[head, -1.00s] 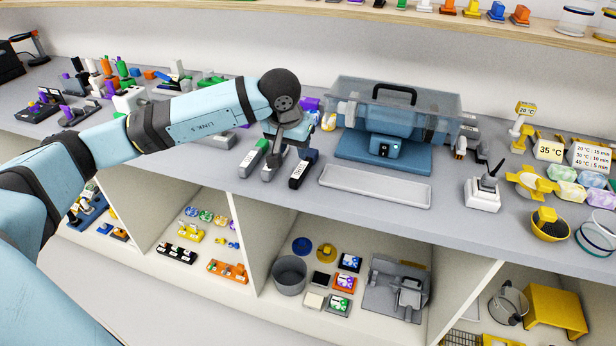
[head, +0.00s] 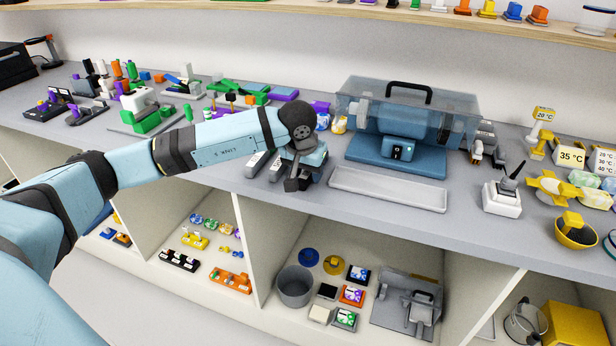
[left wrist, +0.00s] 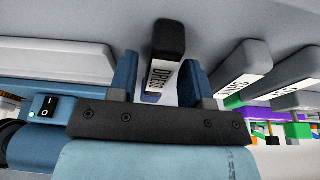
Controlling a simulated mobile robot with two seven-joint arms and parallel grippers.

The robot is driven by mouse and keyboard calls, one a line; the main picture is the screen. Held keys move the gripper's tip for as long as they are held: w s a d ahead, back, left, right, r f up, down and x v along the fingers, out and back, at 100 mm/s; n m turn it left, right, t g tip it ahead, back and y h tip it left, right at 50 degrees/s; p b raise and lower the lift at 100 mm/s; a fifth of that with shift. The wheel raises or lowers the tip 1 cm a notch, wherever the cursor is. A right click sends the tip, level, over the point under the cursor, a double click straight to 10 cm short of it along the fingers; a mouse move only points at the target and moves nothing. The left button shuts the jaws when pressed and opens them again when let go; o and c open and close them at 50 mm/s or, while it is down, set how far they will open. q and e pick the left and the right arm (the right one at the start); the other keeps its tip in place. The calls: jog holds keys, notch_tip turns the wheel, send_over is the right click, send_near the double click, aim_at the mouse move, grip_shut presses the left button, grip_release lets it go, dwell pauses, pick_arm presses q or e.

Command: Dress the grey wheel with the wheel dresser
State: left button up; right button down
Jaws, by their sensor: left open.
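The wheel dresser (left wrist: 165,72) is a dark bar with a white label reading DRESS. In the left wrist view it lies between the two blue fingers of my open left gripper (left wrist: 159,68), with a gap visible on the right side. In the head view my left gripper (head: 297,182) is low at the bench front, mostly covering the dresser. The blue grinding machine (head: 397,160) stands to its right under a clear hood (head: 408,100). A pale wheel (head: 362,110) shows at the hood's left end and a darker one (head: 445,130) at its right. My right gripper is not visible.
Two other labelled bars (left wrist: 240,75) (left wrist: 292,78) lie beside the dresser. A long pale tray (head: 388,191) lies in front of the machine. A white block with a dark spike (head: 502,197) stands to the right. Open shelves (head: 250,240) lie below the bench edge.

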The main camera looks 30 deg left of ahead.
aim_at(307, 173)
pick_arm(q)
jog(key=c, duration=0.8)
notch_tip(307, 173, up, 6)
jog(key=p, duration=0.3)
jog(key=shift+r, duration=0.15)
